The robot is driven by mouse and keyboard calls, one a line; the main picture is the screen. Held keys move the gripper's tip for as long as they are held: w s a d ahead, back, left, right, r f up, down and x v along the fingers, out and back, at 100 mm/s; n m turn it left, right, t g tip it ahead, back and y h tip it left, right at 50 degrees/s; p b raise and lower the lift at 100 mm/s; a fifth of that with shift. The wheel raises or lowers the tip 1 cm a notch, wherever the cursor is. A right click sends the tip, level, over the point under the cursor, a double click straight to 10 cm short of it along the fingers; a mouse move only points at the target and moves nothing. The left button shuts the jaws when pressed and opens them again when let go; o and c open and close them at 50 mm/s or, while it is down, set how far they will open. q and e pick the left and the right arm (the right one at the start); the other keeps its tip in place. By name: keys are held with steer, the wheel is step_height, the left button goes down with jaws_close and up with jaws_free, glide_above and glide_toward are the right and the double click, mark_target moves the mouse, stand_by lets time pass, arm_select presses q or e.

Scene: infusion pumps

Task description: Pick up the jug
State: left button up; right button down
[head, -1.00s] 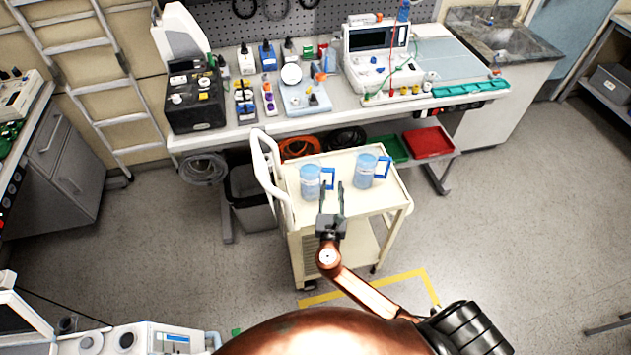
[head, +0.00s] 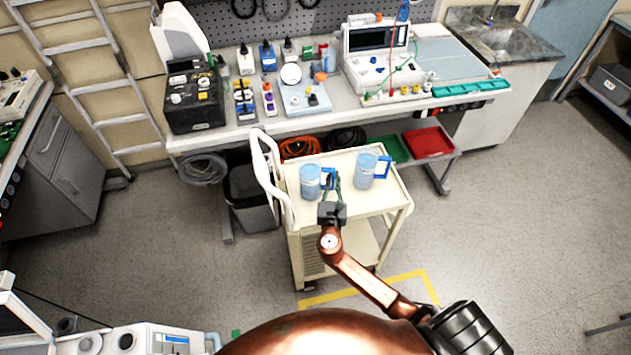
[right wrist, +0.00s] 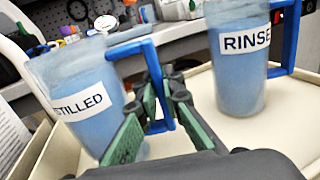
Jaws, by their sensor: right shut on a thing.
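Two clear jugs of blue liquid with blue handles stand on the cart's top. The left jug (head: 310,183) has a label whose visible part reads "STILLED" in the right wrist view (right wrist: 82,100). The right jug (head: 364,171) is labelled "RINSE" in the right wrist view (right wrist: 237,75). My right gripper (head: 333,181) is between the jugs. Its green fingers (right wrist: 163,75) are shut on the left jug's blue handle (right wrist: 158,122). In the right wrist view this jug looks tilted, but so does the whole picture. My left gripper is not in view.
The cream cart (head: 352,213) has a raised rim and a white push handle (head: 267,175) at its left. Behind it stands a workbench (head: 290,128) crowded with devices and bottles. A grey bin (head: 248,195) is left of the cart. Floor to the right is clear.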

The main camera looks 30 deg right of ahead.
mark_target(334, 169)
steer(key=shift+r, duration=0.1)
stand_by(0.8)
step_height(334, 169, up, 10)
steer(key=p, duration=0.3)
stand_by(0.9)
